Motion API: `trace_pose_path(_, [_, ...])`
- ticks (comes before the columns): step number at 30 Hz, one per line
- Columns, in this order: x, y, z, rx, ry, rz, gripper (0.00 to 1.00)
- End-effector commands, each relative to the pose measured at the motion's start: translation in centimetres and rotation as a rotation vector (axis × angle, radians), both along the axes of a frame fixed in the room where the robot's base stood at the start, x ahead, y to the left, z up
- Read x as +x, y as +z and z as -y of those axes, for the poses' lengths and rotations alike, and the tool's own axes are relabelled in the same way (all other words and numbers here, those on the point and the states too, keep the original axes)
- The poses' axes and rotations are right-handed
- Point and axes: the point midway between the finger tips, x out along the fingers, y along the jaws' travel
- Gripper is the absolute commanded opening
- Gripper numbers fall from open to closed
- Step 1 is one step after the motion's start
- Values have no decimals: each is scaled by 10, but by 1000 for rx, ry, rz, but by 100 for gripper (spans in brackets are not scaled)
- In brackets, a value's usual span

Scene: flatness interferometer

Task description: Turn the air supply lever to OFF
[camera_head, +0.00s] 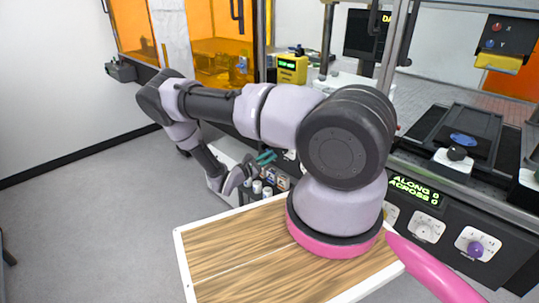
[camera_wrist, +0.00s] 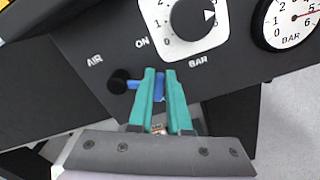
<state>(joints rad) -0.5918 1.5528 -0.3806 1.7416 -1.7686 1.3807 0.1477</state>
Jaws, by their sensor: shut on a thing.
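The air supply lever (camera_wrist: 133,84) is a short blue handle on a black round pivot (camera_wrist: 118,82), on a dark panel in the wrist view. It runs from the pivot to the right, in between my teal fingertips. The panel carries the labels AIR and ON above the lever; I cannot make out an OFF label. My gripper (camera_wrist: 163,82) is shut on the lever, and its fingers hide part of the handle. In the head view my gripper (camera_head: 265,158) is small, low beside the machine, and the lever cannot be made out there.
A black numbered knob (camera_wrist: 194,16) marked BAR sits just above the fingers, with a round pressure gauge (camera_wrist: 290,18) to its right. In the head view a wooden-topped surface (camera_head: 230,262) lies in front, with small bottles (camera_head: 262,189) near my gripper. Open floor is at left.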

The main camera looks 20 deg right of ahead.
Motion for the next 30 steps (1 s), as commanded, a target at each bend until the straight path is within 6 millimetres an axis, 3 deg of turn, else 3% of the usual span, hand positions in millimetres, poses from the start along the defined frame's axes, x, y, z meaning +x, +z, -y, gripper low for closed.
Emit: trace_pose_path(30, [28, -43, -11, 316, 2, 864, 0])
